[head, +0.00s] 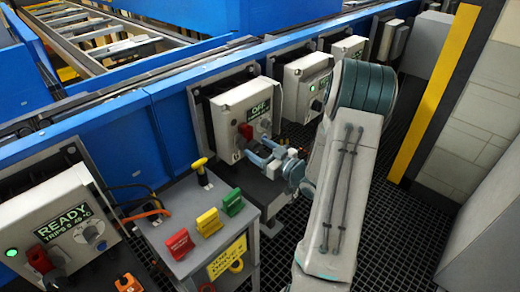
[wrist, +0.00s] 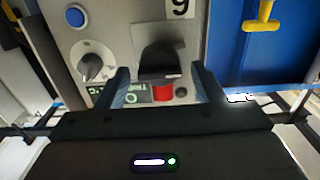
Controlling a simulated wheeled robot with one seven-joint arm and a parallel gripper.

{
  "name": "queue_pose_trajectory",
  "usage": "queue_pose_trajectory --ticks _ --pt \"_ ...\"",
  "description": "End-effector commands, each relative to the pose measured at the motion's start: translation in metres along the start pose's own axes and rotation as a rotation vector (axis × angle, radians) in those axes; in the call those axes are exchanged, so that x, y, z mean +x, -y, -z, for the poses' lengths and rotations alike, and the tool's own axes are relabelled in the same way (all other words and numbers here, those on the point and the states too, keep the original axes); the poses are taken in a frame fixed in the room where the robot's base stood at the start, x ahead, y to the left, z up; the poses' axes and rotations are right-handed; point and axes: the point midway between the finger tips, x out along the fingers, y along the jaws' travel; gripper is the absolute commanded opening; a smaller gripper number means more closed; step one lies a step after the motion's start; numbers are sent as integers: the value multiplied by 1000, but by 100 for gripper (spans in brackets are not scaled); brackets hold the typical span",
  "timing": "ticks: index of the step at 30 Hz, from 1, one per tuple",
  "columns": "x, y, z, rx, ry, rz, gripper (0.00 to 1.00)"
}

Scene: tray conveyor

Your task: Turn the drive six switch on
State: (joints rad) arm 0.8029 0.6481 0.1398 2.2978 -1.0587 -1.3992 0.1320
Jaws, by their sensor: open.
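The drive box (head: 222,113) with a green OFF display (head: 260,109) stands in the middle of the head view. Its red switch (head: 245,132) is at the lower left of its face. In the wrist view the box appears upside down, with its number label (wrist: 180,8) at the top, reading as a turned 6. There the dark switch handle (wrist: 160,62) has a red part (wrist: 163,93) below it. My gripper (wrist: 162,82) is open, one finger on each side of the switch; contact cannot be told. In the head view, my gripper (head: 264,155) is close to the box's front.
A grey knob (wrist: 92,66) and blue button (wrist: 75,17) sit beside the switch. A READY box (head: 50,215) is at left. A grey stand (head: 200,255) holds red, yellow and green tags, near my gripper. More boxes (head: 307,80) line the blue conveyor at right.

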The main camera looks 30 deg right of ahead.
Motion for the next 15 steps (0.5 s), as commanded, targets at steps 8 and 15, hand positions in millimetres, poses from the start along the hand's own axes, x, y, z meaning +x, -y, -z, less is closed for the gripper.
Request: queue_pose_trajectory --ticks 8,15 --pt "2 0 0 1 0 0 61" --pt "2 0 0 0 0 0 17"
